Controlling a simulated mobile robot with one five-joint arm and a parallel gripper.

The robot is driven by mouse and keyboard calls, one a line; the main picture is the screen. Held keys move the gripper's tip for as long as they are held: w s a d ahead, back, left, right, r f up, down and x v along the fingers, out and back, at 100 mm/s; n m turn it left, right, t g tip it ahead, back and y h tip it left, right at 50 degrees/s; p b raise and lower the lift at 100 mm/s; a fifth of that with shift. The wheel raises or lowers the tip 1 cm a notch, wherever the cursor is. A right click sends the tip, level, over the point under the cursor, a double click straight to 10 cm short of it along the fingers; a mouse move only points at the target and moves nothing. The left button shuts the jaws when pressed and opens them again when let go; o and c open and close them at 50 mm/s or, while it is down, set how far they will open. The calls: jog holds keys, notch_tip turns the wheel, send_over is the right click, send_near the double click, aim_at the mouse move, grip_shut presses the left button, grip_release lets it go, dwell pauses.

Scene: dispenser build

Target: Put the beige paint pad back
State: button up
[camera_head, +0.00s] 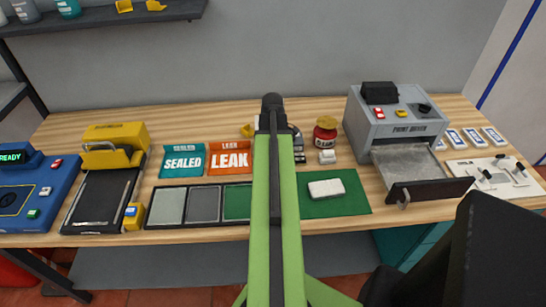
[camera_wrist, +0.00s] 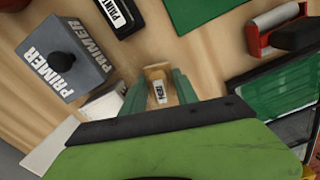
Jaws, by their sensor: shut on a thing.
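My gripper (camera_wrist: 159,82) shows in the wrist view as two green fingers closed on the sides of a small beige block with a white lettered label, which I take as the beige paint pad (camera_wrist: 157,72). The label's letters are hard to read. Wood tabletop shows around the pad; I cannot tell whether the pad touches it. In the head view my green arm reaches straight over the bench and hides the gripper and most of what it holds.
In the head view, a white block (camera_head: 326,189) lies on a green mat (camera_head: 350,204). The PAINT DRYER (camera_head: 395,122) has its drawer (camera_head: 428,190) out.

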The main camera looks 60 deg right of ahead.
jog(key=shift+f, duration=0.1)
jog(key=o, duration=1.3)
jog(key=o, duration=0.6)
jog(key=shift+c, duration=0.2)
jog(key=shift+d, duration=0.1)
jog(key=shift+o, duration=0.3)
jog(key=shift+r+p, duration=0.65)
jog(key=shift+r, duration=0.05)
notch_tip(320, 180, up, 7)
jog(key=p, duration=0.6)
jog(key=shift+f+p, duration=0.15)
jog(key=shift+p, duration=0.2)
jog(key=shift+s, duration=0.1)
